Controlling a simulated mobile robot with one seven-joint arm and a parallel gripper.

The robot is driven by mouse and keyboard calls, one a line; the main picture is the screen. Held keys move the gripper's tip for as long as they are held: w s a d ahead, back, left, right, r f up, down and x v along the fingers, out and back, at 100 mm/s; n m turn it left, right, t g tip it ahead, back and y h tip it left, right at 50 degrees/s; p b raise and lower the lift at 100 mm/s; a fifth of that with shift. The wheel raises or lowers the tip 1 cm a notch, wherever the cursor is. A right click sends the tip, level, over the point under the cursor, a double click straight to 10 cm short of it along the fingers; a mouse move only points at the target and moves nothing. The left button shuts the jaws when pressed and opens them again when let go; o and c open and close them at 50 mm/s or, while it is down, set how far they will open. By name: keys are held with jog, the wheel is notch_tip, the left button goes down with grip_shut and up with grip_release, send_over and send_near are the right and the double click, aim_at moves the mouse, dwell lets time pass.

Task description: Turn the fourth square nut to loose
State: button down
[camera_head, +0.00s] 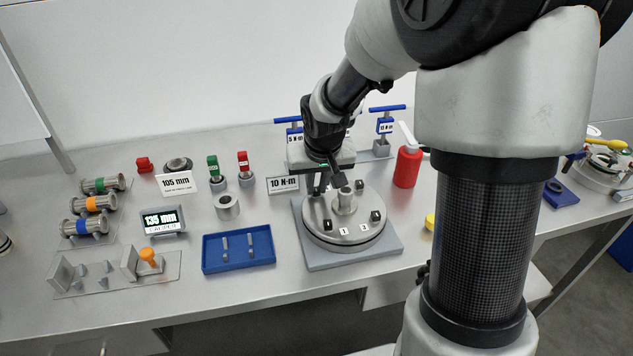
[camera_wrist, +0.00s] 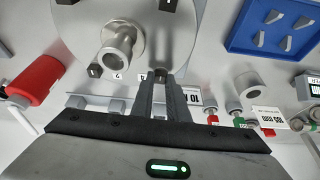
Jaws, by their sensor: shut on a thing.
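A round metal lid (camera_head: 345,240) with a central tube (camera_head: 345,203) sits on a grey square base plate (camera_head: 305,250). Black square nuts stand around its rim, one at front left (camera_head: 327,225) and one at right (camera_head: 376,215). Small number labels lie beside them. In the wrist view, another nut (camera_wrist: 95,70) is left of my fingers, beside a label reading 2. My gripper (camera_wrist: 160,78) points down at the lid's back-left rim and is shut on a square nut, mostly hidden between the fingertips. It also shows in the head view (camera_head: 320,190).
A 10 N·m sign (camera_head: 284,185) stands close to the left of my gripper. Blue-handled torque wrenches (camera_head: 388,115) stand behind, and a red bottle (camera_head: 408,166) is at right. A blue tray (camera_head: 238,262) lies at left. The table's front strip is clear.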

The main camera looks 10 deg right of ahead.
jog(key=c, duration=1.7)
grip_release()
